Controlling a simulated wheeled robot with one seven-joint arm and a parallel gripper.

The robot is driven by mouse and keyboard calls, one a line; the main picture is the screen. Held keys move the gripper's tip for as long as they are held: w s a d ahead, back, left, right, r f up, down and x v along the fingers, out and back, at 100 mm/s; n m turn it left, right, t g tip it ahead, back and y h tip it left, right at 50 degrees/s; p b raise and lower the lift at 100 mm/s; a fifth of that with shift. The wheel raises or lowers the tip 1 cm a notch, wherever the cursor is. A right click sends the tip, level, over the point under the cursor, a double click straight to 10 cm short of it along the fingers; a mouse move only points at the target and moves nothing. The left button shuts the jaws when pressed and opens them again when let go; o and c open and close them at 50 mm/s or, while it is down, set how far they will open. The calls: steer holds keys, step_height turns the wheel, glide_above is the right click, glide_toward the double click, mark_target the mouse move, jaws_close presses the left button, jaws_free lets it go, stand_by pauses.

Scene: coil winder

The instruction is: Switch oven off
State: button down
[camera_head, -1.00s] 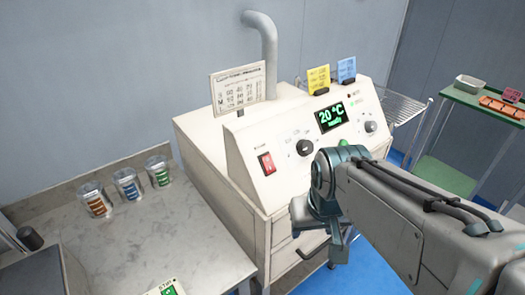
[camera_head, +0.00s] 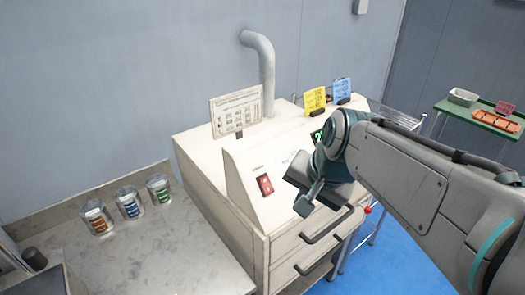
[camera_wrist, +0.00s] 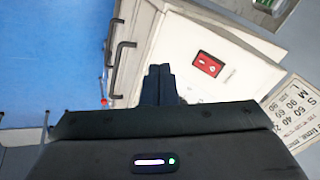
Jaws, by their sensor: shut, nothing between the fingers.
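The oven (camera_head: 240,160) is a white cabinet with a sloped front panel and drawer handles below. Its red rocker switch (camera_head: 265,184) is on the left of the panel; it also shows in the wrist view (camera_wrist: 208,64). My gripper (camera_head: 303,206) is in front of the panel, right of and a little below the switch, apart from it. In the wrist view my gripper (camera_wrist: 158,70) has its dark fingers together and empty, left of the switch. My arm hides most of the display (camera_head: 318,135) and the knobs.
A marble counter (camera_head: 150,245) with several jars of coloured coils (camera_head: 128,203) stands at the left. A grey pipe (camera_head: 266,75) rises behind the oven. Yellow (camera_head: 314,100) and blue (camera_head: 342,88) cards stand on top. A green cart (camera_head: 480,118) is at the far right.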

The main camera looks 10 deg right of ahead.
steer(key=w+r+m+p, duration=0.1)
steer(key=r+m, duration=0.1)
steer(key=r, duration=0.1)
steer(key=w+r+m+t+y, duration=0.1)
steer(key=w+r+m, duration=0.1)
steer(key=r, duration=0.2)
steer(key=shift+w+a+r+m+p, duration=0.2)
steer(key=shift+w+r+m+p, duration=0.05)
steer(key=shift+m+p, duration=0.15)
glide_toward(266, 182)
step_height(266, 182, down, 3)
steer(key=shift+w+a+f+p, duration=0.2)
steer(key=shift+w+a+f, duration=0.05)
steer(key=shift+w+f, duration=0.2)
steer(key=shift+w+a+f+p, duration=0.15)
steer(key=shift+w+a+f, duration=0.05)
steer(key=shift+w+f, duration=0.25)
steer(key=shift+w+a+f, duration=0.25)
steer(key=shift+w, duration=0.2)
